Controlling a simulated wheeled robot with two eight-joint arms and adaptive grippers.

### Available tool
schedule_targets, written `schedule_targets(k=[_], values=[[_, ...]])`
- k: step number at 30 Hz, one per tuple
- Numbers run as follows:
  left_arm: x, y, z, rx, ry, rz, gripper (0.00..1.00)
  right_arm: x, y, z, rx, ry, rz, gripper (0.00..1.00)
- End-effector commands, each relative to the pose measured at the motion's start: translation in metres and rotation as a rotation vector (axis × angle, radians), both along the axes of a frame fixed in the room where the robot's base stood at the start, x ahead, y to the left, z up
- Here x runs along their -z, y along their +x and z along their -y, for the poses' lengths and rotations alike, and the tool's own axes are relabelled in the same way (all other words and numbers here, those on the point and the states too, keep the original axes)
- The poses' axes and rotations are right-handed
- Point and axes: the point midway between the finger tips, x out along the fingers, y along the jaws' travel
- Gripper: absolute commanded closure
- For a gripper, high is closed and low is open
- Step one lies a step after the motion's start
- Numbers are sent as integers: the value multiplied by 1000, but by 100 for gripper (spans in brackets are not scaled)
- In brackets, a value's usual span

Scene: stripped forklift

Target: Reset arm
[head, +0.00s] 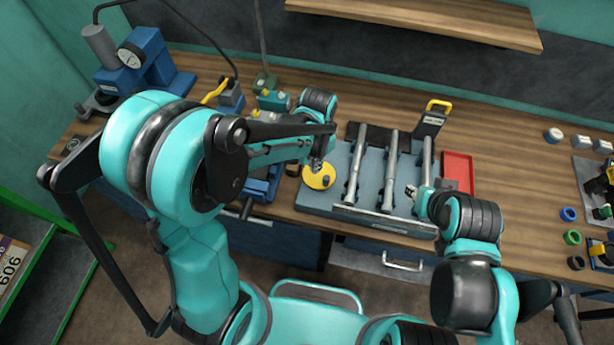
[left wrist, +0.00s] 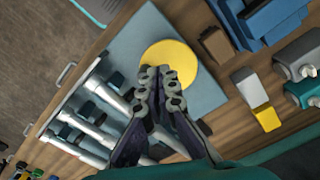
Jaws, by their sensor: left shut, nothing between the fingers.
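My left gripper (head: 316,164) is shut and empty. In the left wrist view its closed fingertips (left wrist: 162,72) overlap the near part of a yellow disc (left wrist: 172,64). In the head view the yellow disc (head: 319,178) lies at the left end of the grey-blue fixture plate (head: 325,205), just below the left gripper. I cannot tell whether the fingertips touch it. My right gripper (head: 411,191) is by the rightmost metal rod (head: 425,160) on the plate. It is small and partly hidden by its arm, so I cannot tell its opening.
A red tray (head: 459,168) lies right of the plate. A blue press with a gauge (head: 135,60) stands at the back left. Small coloured rings (head: 572,238) lie at the right. A wooden shelf (head: 430,18) hangs above.

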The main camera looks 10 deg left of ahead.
Motion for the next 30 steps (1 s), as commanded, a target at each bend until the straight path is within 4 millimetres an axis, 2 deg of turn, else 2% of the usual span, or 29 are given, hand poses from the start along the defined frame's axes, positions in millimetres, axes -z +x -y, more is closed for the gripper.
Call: schedule_targets(k=[15, 19, 23, 30], values=[[-1, 0, 0, 0, 0, 0, 100, -1, 0, 0, 0, 0, 0, 68], [-2, -2, -4, -14, -3, 15, 100, 5, 0, 0, 0, 0, 0, 68], [-6, -9, -16, -72, -17, 75, 100, 26, 0, 0, 0, 0, 0, 68], [-11, -39, -52, -247, -68, 266, 100, 78, 0, 0, 0, 0, 0, 68]])
